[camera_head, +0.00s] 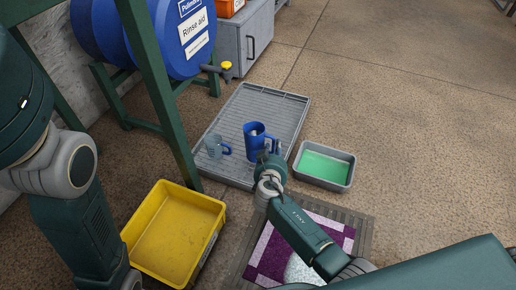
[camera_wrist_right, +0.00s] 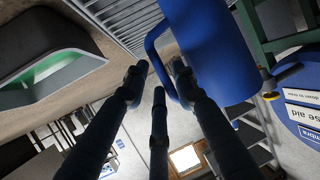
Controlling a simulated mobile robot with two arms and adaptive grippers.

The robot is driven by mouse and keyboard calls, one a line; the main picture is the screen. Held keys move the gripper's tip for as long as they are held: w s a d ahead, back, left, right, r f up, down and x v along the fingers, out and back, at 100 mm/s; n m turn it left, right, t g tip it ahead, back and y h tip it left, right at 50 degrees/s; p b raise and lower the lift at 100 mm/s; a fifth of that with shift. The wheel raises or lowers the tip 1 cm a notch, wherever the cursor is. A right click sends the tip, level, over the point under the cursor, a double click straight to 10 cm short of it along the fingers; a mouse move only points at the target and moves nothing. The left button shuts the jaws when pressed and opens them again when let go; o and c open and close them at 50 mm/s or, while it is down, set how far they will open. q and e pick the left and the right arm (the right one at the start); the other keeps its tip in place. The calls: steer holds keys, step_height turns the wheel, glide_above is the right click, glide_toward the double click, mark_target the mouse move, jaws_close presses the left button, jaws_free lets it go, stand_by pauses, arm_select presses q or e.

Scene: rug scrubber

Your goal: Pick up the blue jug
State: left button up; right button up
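The blue jug (camera_head: 254,145) stands upright on the grey ribbed tray, its handle on the right side. In the right wrist view the jug (camera_wrist_right: 212,50) fills the upper right, with its looped handle (camera_wrist_right: 150,45) towards my fingers. My right gripper (camera_head: 270,158) is at the handle side of the jug. In the right wrist view my right gripper (camera_wrist_right: 157,78) has its fingers spread apart, with the handle's lower part between them. I cannot tell whether they touch it. My left arm shows at the left, but its gripper is out of view.
A clear jug with a blue handle (camera_head: 215,147) stands left of the blue jug on the tray (camera_head: 290,105). A grey tub of green liquid (camera_head: 324,166) is to the right. A yellow bin (camera_head: 170,235), purple-and-white rug (camera_head: 268,258), green frame (camera_head: 160,90) and blue barrel (camera_head: 172,55) are nearby.

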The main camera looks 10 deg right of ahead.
steer(key=shift+w+d+f, duration=0.2)
steer(key=shift+w+f, duration=0.05)
steer(key=shift+w, duration=0.25)
jaws_close()
steer(key=shift+r, duration=0.2)
